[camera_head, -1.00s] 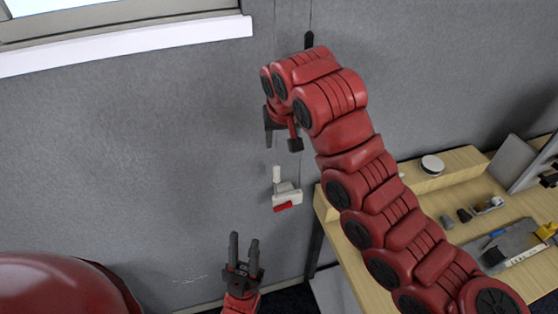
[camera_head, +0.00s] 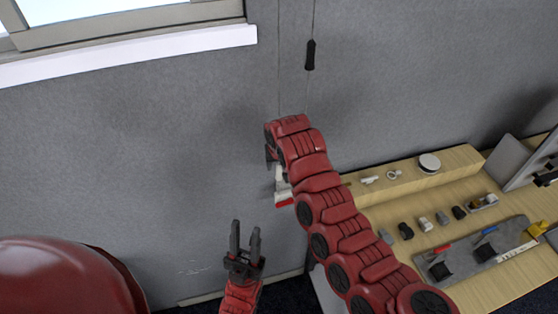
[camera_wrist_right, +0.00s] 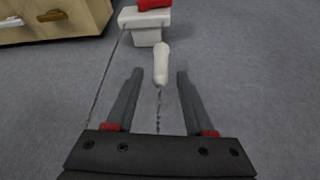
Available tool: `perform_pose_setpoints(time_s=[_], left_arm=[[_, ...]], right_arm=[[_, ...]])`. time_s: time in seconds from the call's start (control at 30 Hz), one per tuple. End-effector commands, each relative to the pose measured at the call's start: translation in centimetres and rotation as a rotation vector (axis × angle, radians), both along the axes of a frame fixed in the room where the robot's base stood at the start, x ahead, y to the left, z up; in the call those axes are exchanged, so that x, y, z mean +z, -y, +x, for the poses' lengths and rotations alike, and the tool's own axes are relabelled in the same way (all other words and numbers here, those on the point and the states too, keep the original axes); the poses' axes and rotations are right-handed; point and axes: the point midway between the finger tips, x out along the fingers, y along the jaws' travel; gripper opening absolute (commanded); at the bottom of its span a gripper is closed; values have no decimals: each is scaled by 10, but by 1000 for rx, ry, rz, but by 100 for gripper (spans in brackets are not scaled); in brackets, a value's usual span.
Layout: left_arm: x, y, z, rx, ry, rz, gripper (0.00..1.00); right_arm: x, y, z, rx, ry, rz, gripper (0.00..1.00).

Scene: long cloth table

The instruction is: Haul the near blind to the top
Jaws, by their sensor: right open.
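A white cord pull (camera_wrist_right: 161,62) hangs on a thin beaded cord in the right wrist view. My right gripper (camera_wrist_right: 160,73) is open, with its fingers on either side of the lower end of the pull, not closed on it. A white wall bracket with a red part (camera_wrist_right: 145,19) is just beyond the pull; it also shows in the head view (camera_head: 283,186), partly behind my right arm. My left gripper (camera_head: 245,230) is open and empty, fingers up, lower in the head view. A black cord pull (camera_head: 310,55) hangs higher on the wall. No blind fabric is in view.
A window with a white sill (camera_head: 130,56) is at the upper left. A wooden desk (camera_head: 440,183) with small items and a grey tray (camera_head: 475,250) stands to the right. A red rounded surface fills the lower left. The grey wall between is clear.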

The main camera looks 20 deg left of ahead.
Motion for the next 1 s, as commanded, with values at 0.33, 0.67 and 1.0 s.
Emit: perform_pose_setpoints(time_s=[0.33,0.67,1.0], left_arm=[[4,0,0,0,0,0,36],[4,0,0,0,0,0,36],[4,0,0,0,0,0,36]], right_arm=[[-9,-1,2,-1,-2,0,54],[-9,-1,2,-1,-2,1,12],[-8,-1,2,-1,-2,1,0]])
